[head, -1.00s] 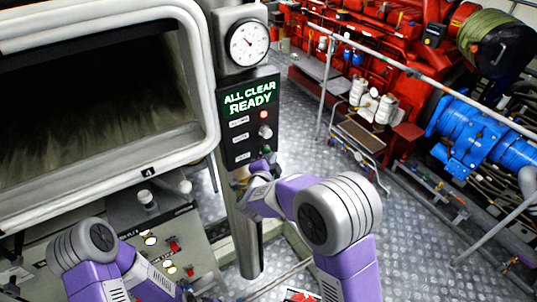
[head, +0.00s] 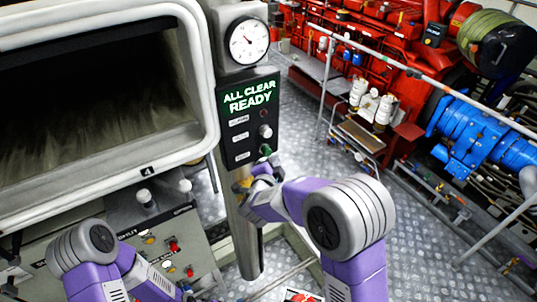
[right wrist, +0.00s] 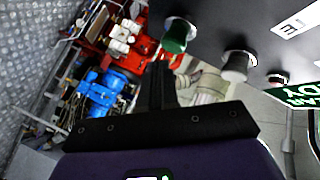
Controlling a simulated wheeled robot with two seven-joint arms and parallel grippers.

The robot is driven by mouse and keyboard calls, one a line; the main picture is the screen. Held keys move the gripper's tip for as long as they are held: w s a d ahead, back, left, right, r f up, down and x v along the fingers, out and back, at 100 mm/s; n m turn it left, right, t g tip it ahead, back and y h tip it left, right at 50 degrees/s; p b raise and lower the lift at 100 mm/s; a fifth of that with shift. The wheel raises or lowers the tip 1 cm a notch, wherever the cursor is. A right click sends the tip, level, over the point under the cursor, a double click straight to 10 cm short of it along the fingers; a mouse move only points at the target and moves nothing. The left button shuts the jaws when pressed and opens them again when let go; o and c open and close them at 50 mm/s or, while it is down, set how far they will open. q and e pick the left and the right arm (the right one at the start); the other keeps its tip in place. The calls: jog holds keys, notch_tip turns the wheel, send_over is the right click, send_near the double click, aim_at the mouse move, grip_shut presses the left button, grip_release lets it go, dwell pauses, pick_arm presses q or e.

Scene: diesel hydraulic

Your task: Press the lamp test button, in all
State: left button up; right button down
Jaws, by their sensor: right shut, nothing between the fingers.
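The black panel (head: 236,141) with the lit green sign "ALL CLEAR READY" is on a grey post. It carries a green button (head: 265,150), a pale grey button (head: 265,131) and a small dark red one above. Their labels are too small to read, so I cannot tell which is the lamp test. In the right wrist view, the green button (right wrist: 178,35) is just beyond my shut, empty fingers, with the grey button (right wrist: 238,65) to its right. My right gripper (head: 243,185) is below the panel, apart from the buttons. My left gripper is out of view.
A round gauge (head: 247,43) is above the panel. A large framed window (head: 205,110) and a console (head: 150,225) with knobs and lamps are on the left. A railing (head: 375,60), red machinery and a blue motor (head: 475,135) are at right. Metal floor lies between.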

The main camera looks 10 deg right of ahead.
jog(key=s, duration=0.1)
jog(key=s+d+b, duration=0.1)
jog(key=s, duration=0.2)
jog(key=shift+s+d, duration=0.35)
dwell(0.8)
